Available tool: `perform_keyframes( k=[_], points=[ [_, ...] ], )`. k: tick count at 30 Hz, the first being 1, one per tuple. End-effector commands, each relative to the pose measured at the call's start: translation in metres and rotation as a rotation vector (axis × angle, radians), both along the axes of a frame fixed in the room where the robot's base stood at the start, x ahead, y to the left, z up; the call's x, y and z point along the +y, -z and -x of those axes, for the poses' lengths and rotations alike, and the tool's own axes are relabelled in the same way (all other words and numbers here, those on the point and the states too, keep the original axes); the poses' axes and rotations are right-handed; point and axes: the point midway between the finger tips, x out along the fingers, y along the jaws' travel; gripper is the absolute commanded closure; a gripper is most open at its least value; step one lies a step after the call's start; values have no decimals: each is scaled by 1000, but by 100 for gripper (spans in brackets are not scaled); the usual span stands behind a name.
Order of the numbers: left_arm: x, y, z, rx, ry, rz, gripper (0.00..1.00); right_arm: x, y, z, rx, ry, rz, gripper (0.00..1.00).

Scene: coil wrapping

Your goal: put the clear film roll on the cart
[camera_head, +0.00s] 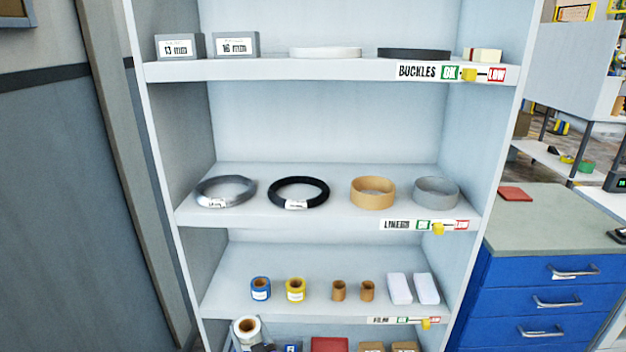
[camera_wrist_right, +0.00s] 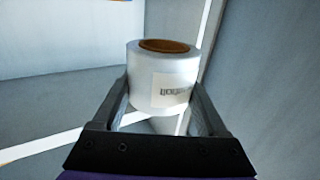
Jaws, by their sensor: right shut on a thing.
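The clear film roll (camera_wrist_right: 158,75) is a whitish translucent cylinder with a brown core and a printed label. It stands upright between the two fingers of my right gripper (camera_wrist_right: 163,108), which is shut on it. In the head view the roll (camera_head: 247,330) shows at the bottom, in front of the shelf unit's lower left, with dark parts of my right gripper (camera_head: 262,347) just below it. My left gripper is not in view. The cart is not clearly seen in either view.
A shelf unit (camera_head: 325,210) fills the middle, with coils on the middle shelf and small blue and yellow rolls (camera_head: 295,290) on the film shelf. A blue drawer cabinet (camera_head: 545,285) stands at right. A grey panel (camera_head: 70,190) stands at left.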

Motion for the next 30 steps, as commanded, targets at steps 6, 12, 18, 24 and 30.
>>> perform_keyframes(
  k=[6,12,18,24,30],
  points=[
    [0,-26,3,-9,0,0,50,-31,-32,-6,-2,42,4,87],
    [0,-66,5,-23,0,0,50,-86,-83,-14,-1,116,8,87],
    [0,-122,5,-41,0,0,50,-168,-154,-21,1,229,11,87],
    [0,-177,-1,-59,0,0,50,-257,-226,-22,4,354,9,87],
    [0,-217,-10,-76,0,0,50,-320,-281,-19,2,446,3,87]
  ],
)
